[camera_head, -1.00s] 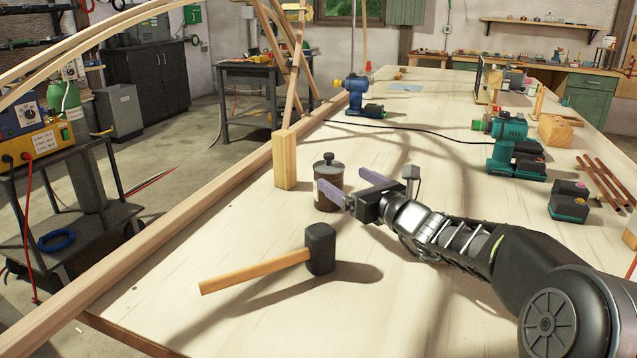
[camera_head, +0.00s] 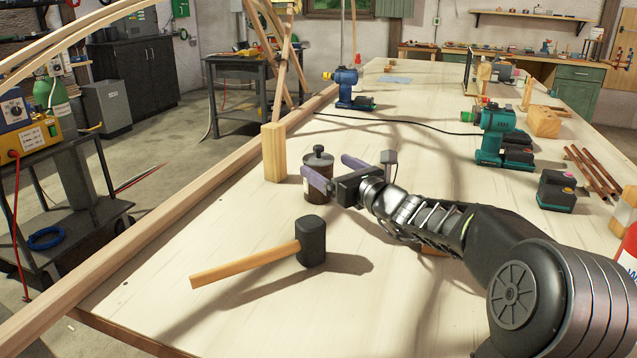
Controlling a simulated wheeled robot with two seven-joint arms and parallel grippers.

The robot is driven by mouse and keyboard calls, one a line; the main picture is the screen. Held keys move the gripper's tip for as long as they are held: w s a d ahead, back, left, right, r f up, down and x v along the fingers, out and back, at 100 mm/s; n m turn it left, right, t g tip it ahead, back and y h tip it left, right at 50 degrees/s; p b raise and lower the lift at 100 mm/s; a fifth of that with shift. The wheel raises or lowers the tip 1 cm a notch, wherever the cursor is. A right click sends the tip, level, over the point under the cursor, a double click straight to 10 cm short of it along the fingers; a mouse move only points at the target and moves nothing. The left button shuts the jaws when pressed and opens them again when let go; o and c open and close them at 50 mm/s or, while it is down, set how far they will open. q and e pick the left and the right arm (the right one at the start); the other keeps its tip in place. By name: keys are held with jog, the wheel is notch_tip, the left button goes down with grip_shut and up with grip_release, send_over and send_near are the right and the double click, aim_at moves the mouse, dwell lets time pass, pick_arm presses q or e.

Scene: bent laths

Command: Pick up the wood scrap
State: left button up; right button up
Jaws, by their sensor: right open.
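An upright pale wood block (camera_head: 274,153) stands near the left edge of the bench, left of a dark jar (camera_head: 318,188). Another wood block (camera_head: 543,122) lies farther back at the right. A small piece of wood (camera_head: 433,252) shows partly beneath my right forearm, mostly hidden. I cannot tell which one is the wood scrap. My right gripper (camera_head: 331,170) is open, its fingers pointing left at the jar. One finger overlaps the jar in the view; contact is unclear. No wood is between the fingers. My left gripper is not in view.
A black-headed mallet (camera_head: 312,242) lies in front of the jar. A teal drill (camera_head: 497,135), a battery (camera_head: 556,191) and copper-coloured rods (camera_head: 592,172) lie at the right. A blue drill (camera_head: 346,88) stands at the back. A long lath (camera_head: 190,213) runs along the left edge.

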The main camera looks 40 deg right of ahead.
aim_at(318, 157)
jog(key=w, duration=0.5)
jog(key=shift+s, duration=0.1)
dwell(0.4)
grip_shut()
dwell(0.9)
